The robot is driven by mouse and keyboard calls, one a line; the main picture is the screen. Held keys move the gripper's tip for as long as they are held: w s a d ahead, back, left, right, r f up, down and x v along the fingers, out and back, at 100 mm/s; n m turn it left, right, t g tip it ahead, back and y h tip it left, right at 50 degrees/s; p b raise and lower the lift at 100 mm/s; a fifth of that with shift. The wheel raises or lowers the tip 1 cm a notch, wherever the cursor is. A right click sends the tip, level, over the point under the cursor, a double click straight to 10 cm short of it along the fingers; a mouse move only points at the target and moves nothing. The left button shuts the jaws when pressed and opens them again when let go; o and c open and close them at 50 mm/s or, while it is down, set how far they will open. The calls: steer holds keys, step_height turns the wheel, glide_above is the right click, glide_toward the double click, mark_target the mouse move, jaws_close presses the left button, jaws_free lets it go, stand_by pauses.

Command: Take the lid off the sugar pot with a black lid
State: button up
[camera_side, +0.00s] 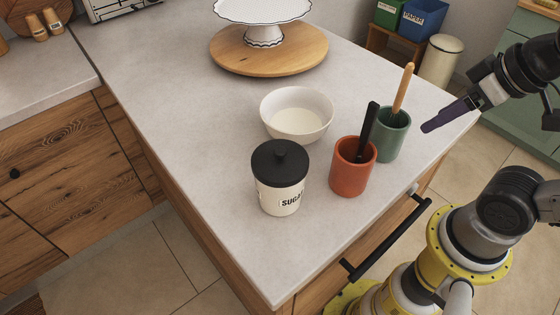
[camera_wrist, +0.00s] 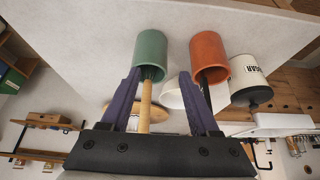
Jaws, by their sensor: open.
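The cream sugar pot (camera_side: 281,196) stands upright near the front edge of the counter, with "SUGAR" lettering on its side. Its black lid (camera_side: 280,160) with a round knob sits on top. In the wrist view, which is upside down, the pot (camera_wrist: 246,69) and lid (camera_wrist: 258,97) show at the right, partly behind a red cup. My gripper (camera_side: 428,127) is at the right in the side view, well away from the pot. In the wrist view my gripper (camera_wrist: 160,74) has its purple fingers spread, with nothing held between them.
A red cup (camera_side: 349,180) with a black-handled tool and a green cup (camera_side: 393,145) with a wooden-handled one stand between my gripper and the pot. A white bowl (camera_side: 297,101) is behind the pot. A cake stand (camera_side: 263,14) rests on a round wooden board (camera_side: 235,60). The counter's left is clear.

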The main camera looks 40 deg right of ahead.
steer(key=w+a+r+m+g, duration=0.1)
steer(key=w+a+r+m, duration=0.2)
steer(key=r+m, duration=0.45)
steer(key=w+a+r+m+g, duration=0.2)
steer(key=w+r+m, duration=0.25)
steer(key=m, duration=0.55)
steer(key=m+g, duration=0.1)
steer(key=g, duration=0.2)
glide_above(280, 150)
steer(key=f, duration=0.9)
steer(key=shift+s, duration=0.3)
steer(key=shift+w+f, duration=0.15)
steer(key=shift+f, duration=1.35)
steer(key=shift+w+f, duration=0.15)
steer(key=shift+f, duration=1.3)
